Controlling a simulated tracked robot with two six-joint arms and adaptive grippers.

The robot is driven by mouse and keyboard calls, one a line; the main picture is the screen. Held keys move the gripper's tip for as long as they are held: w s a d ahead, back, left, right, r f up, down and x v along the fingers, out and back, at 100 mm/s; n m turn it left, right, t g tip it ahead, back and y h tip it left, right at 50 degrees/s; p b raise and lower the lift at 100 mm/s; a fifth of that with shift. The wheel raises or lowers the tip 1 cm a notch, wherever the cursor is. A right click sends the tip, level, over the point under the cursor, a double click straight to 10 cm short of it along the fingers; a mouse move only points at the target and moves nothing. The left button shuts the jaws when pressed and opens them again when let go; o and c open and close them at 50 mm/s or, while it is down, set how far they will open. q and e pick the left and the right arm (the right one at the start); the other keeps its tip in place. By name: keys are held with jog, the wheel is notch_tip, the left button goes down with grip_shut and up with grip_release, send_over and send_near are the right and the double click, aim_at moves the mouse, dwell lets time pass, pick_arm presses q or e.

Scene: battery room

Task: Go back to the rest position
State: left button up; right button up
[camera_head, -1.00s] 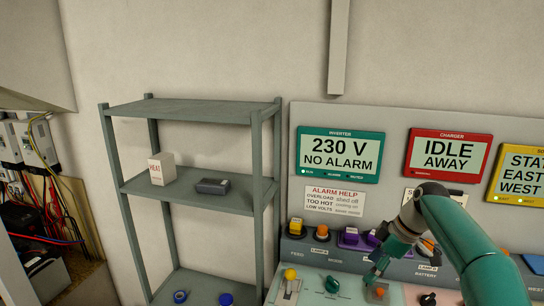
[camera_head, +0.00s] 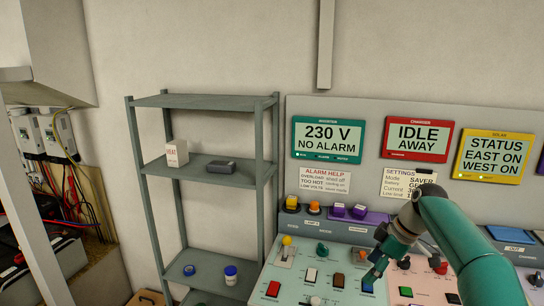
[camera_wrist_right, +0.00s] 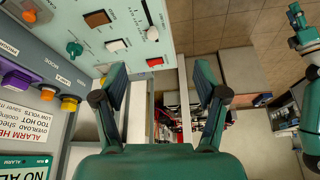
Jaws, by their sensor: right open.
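My right gripper (camera_head: 372,275) is in front of the control panel (camera_head: 262,290) in the head view, pointing down over its sloped lower face. In the right wrist view my right gripper (camera_wrist_right: 163,85) has its two fingers spread apart, with nothing between them. The panel's buttons and knobs lie to the left of the fingers there, apart from them. My left gripper is not in the head view. Part of another teal arm shows at the right edge of the wrist view; I cannot tell its gripper's state.
A grey shelf rack (camera_head: 205,102) stands left of the panel, holding a white box (camera_head: 177,153) and a dark device (camera_head: 221,167). Wall screens, including a green-framed one (camera_head: 327,139), hang above the panel. Wired equipment (camera_head: 52,138) is at far left. Open floor (camera_wrist_right: 268,130) shows in the wrist view.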

jog(key=s+a+f+m+g+b, duration=0.15)
jog(key=s+f, duration=0.35)
jog(key=f, duration=0.6)
jog(key=s+a+f+g+b, duration=0.25)
jog(key=s+f, duration=0.25)
jog(key=f, duration=0.7)
jog(key=s+a+f+m+g+b, duration=0.1)
jog(key=s+a+f+b, duration=0.3)
jog(key=f, duration=0.7)
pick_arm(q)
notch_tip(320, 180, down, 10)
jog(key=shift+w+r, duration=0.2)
pick_arm(e)
jog(key=s+a+f+m+t, duration=0.1)
jog(key=s+a+f+m, duration=0.1)
jog(key=s+f+m, duration=0.3)
jog(key=s+a+f+m+t, duration=0.2)
jog(key=s+f+m, duration=0.4)
jog(key=s, duration=0.8)
jog(key=shift+s+a+f+m+t, duration=0.2)
jog(key=shift+s+m+t, duration=0.1)
jog(key=shift+m, duration=0.15)
